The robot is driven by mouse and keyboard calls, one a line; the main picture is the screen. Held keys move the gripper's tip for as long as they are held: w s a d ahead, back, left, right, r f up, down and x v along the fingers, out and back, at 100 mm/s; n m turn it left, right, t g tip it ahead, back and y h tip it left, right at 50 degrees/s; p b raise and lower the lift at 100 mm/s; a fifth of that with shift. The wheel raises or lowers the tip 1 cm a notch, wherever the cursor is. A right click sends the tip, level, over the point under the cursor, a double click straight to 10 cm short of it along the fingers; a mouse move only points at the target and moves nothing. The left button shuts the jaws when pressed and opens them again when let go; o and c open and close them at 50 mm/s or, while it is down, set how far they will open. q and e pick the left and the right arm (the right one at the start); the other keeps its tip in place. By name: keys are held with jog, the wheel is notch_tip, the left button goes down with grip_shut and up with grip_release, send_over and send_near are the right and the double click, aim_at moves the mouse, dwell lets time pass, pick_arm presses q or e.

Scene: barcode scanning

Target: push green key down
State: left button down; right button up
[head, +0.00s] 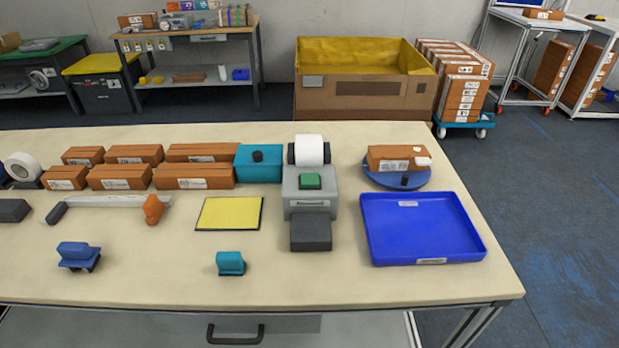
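The green key (310,181) is a square green button on top of a grey label printer (309,205), right of the table's middle in the head view. The key appears raised above the printer's top face. A white paper roll (309,150) sits behind it, and a dark grey block (311,233) is at the printer's front. Neither of my grippers shows in the head view, and nothing touches the key.
A blue tray (421,198) stands right of the printer, with a brown box (398,158) on a blue round stand behind it. A teal box (258,163) is close at the left. A yellow mat (229,213) and small teal object (230,262) lie left; table front is mostly clear.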

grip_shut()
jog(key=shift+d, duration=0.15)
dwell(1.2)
